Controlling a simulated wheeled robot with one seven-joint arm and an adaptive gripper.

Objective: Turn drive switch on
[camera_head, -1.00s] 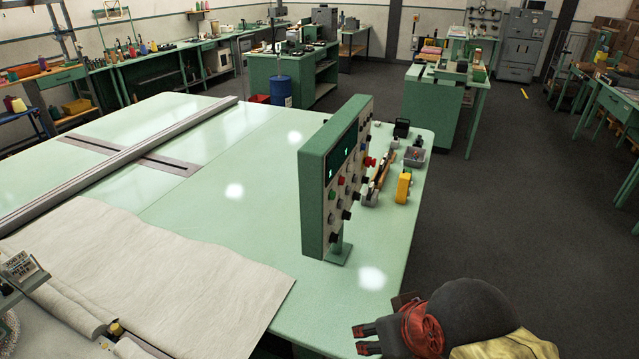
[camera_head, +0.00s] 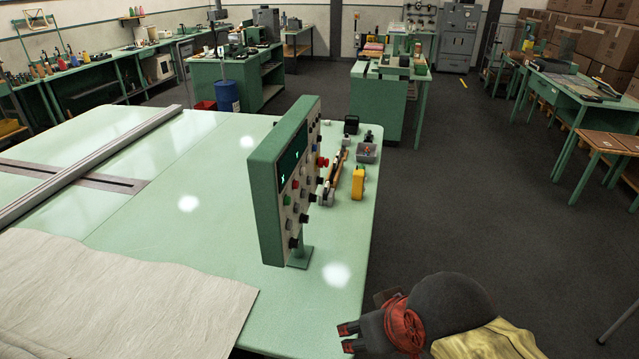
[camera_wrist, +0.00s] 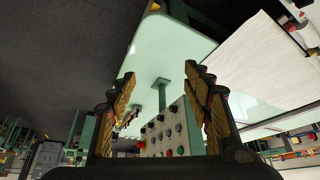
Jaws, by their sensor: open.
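The green control panel (camera_head: 282,185) stands upright on a short post at the right part of the table. Its face has rows of knobs and coloured buttons and a dark display with green marks, seen at a steep angle. I cannot tell which control is the drive switch. My gripper (camera_head: 347,338) is at the table's front right edge, nearer to me than the panel and apart from it. In the wrist view my gripper (camera_wrist: 163,100) is open and empty, and the panel face (camera_wrist: 172,132) shows between and beyond its fingers.
The pale green table (camera_head: 205,165) carries white cloth (camera_head: 110,300) and a long metal rail (camera_head: 90,165). A yellow tool (camera_head: 358,182), a small grey tray (camera_head: 366,153) and other small items lie behind the panel.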

